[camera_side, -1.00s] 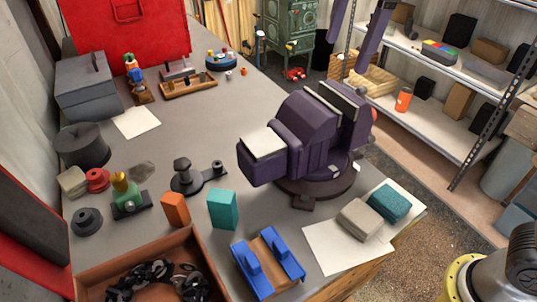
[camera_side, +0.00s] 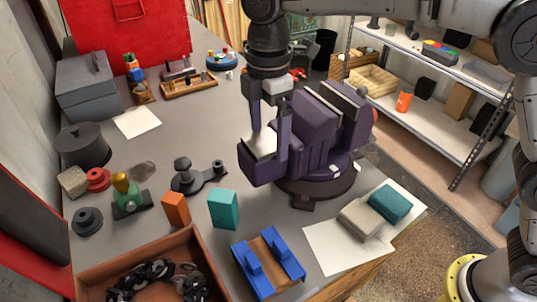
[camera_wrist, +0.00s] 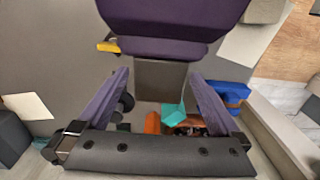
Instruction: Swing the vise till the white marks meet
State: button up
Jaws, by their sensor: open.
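The purple vise (camera_side: 310,125) stands on a round dark swivel base (camera_side: 318,184) at the bench's right side. Its pale-topped end block (camera_side: 262,168) points left. Two small white marks show low on the vise, one on the right (camera_side: 357,167) and one left of it (camera_side: 334,168); they are apart. My gripper (camera_side: 270,138) hangs over the end block, fingers pointing down and apart. In the wrist view the open fingers (camera_wrist: 158,105) have the vise's grey face (camera_wrist: 158,78) between or just beyond them. I cannot tell whether they touch it.
A teal block (camera_side: 223,209), an orange block (camera_side: 175,209) and a blue cradle (camera_side: 268,262) stand in front of the vise. A grey block (camera_side: 360,220) and a teal block (camera_side: 391,204) lie on paper at right. A brown tray (camera_side: 205,243) is at front left.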

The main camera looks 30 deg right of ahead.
notch_tip(320, 180, down, 6)
jog(key=shift+f, duration=0.1)
dwell(0.4)
grip_shut()
dwell(0.3)
